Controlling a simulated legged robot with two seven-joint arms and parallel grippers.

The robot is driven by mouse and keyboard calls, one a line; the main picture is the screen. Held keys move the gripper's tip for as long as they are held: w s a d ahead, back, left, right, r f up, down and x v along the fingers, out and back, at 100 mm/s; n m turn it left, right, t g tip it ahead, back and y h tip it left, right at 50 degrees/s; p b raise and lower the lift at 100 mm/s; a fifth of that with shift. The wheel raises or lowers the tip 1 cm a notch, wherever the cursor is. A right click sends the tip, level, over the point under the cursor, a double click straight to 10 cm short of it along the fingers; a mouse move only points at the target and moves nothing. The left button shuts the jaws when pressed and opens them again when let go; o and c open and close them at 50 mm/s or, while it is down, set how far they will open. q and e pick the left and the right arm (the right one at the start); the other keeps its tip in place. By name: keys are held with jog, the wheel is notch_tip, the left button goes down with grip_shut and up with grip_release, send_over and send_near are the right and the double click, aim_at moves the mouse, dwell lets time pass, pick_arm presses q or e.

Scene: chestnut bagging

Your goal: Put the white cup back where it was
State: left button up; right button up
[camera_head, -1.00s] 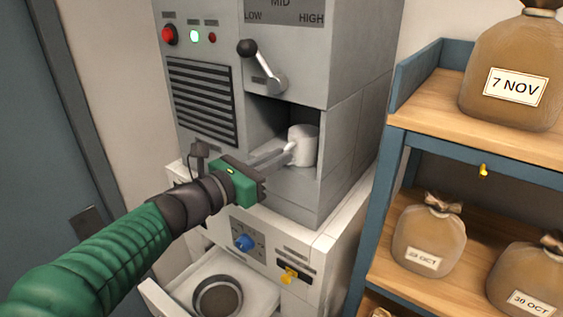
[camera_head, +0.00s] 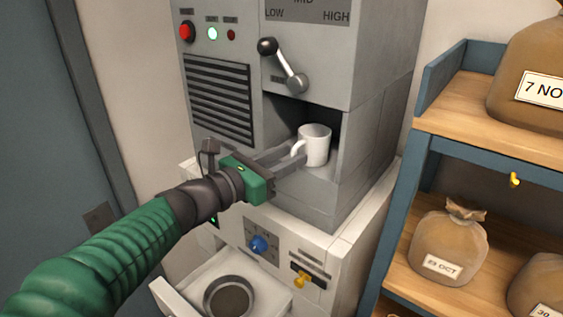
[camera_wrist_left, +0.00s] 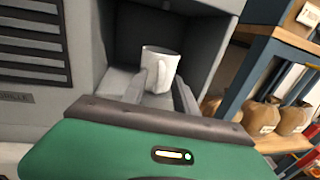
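The white cup (camera_head: 314,146) stands upright on the ledge of the grey machine's recess (camera_head: 339,122), its handle towards my left gripper. My left gripper (camera_head: 294,153) reaches in from the left. Its two fingers are apart, with the tips close to the cup's handle. The left wrist view shows the cup (camera_wrist_left: 158,62) beyond the spread fingers (camera_wrist_left: 163,83), with the handle between them. I cannot tell whether a finger touches the handle. My right gripper is not in view.
A lever (camera_head: 283,66) sits above the recess. Below are a blue knob (camera_head: 258,244), a yellow switch (camera_head: 302,278) and an open drawer with a round pan (camera_head: 229,296). A blue-framed shelf (camera_head: 400,225) with brown bags (camera_head: 449,243) stands close on the right.

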pick_arm(q)
jog(key=b+v, duration=0.6)
jog(key=v, duration=1)
jog(key=shift+s, duration=0.2)
jog(key=shift+d, duration=0.15)
dwell(0.3)
